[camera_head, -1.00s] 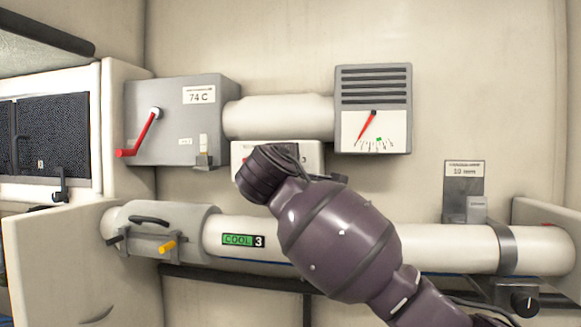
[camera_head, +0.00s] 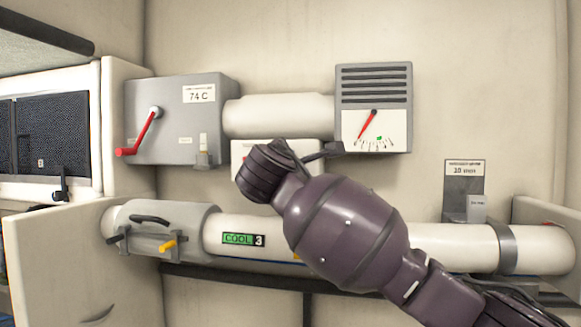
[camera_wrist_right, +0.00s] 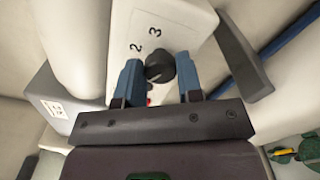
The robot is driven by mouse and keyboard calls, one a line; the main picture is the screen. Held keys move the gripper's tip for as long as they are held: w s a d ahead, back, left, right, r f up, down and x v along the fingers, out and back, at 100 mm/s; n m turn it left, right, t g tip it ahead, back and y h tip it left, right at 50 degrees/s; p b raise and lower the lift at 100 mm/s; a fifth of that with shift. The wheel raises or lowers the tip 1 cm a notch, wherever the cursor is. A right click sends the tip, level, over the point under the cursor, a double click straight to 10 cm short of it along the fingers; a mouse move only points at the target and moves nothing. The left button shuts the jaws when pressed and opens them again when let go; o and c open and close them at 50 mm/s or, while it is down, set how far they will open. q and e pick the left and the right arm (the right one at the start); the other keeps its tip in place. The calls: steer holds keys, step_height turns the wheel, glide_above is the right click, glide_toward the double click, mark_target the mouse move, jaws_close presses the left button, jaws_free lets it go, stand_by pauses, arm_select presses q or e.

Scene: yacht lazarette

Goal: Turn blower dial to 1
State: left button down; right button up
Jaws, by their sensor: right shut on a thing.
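The blower dial (camera_wrist_right: 158,69) is a black knob on a white panel in the right wrist view. The numbers 2 and 3 show on the panel face beyond it; any other numbers are hidden. My right gripper (camera_wrist_right: 159,66) has its two blue fingers on either side of the knob and is shut on it. A small red spot shows just below the knob. In the head view the white panel (camera_head: 239,156) sits below the white duct, mostly covered by my right arm, which hides the gripper and dial there. My left gripper is not in view.
A gauge box (camera_head: 374,85) with a red needle is above right of the panel. A grey box (camera_head: 172,125) with a red lever is at left. A white pipe (camera_head: 455,247) with a green COOL 3 label runs below, behind my arm.

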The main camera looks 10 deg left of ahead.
steer(key=o, duration=0.9)
arm_select(q)
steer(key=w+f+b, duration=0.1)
steer(key=b, duration=0.2)
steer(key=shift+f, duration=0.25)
arm_select(e)
steer(key=s, duration=1.1)
